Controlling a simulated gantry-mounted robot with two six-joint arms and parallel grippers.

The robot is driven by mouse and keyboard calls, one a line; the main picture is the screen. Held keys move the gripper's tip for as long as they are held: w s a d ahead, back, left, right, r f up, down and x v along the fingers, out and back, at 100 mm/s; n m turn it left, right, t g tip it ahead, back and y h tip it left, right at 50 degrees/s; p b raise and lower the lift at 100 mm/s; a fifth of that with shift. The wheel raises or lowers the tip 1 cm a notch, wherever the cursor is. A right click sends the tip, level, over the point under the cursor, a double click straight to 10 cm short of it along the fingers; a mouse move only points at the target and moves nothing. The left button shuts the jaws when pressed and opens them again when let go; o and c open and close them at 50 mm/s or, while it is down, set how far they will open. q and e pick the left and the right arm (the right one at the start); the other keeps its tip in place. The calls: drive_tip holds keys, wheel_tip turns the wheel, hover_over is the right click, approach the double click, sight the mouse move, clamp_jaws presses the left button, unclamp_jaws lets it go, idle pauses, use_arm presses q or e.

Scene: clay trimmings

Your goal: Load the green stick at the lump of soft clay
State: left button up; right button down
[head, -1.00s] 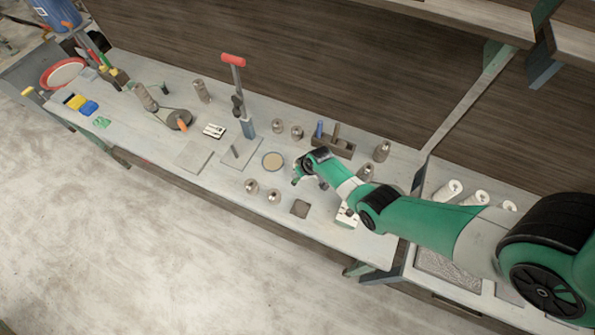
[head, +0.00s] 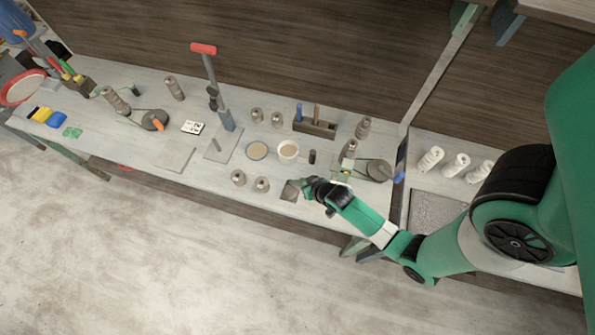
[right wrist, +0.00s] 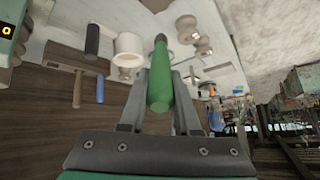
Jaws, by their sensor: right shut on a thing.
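The green stick (right wrist: 160,78), with a dark tip, is held between the fingers of my right gripper (right wrist: 160,88) in the right wrist view. The right gripper (head: 304,185) is low over the bench in the head view, beside a dark square pad (head: 289,191). The stick itself is not clear there. A white cup (head: 288,151) with beige stuff inside stands farther back; it also shows left of the stick in the right wrist view (right wrist: 129,48). I cannot tell for certain which thing is the lump of soft clay. My left gripper is not in view.
Spools (head: 238,177) stand left of the pad. A round beige disc (head: 257,151) lies left of the cup, and a black cylinder (head: 312,157) stands right of it. A wooden holder (head: 315,129) and a red-handled press (head: 220,105) stand behind. The bench's front edge is close.

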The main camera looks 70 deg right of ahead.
wheel_tip(320, 180, down, 6)
drive_tip(key=b, duration=0.6)
drive_tip(key=shift+f+b, duration=0.55)
drive_tip(key=shift+f, duration=0.25)
idle(1.0)
drive_tip(key=shift+f, duration=0.1)
idle(0.8)
wheel_tip(320, 180, up, 7)
drive_tip(key=p, duration=0.7)
idle(0.5)
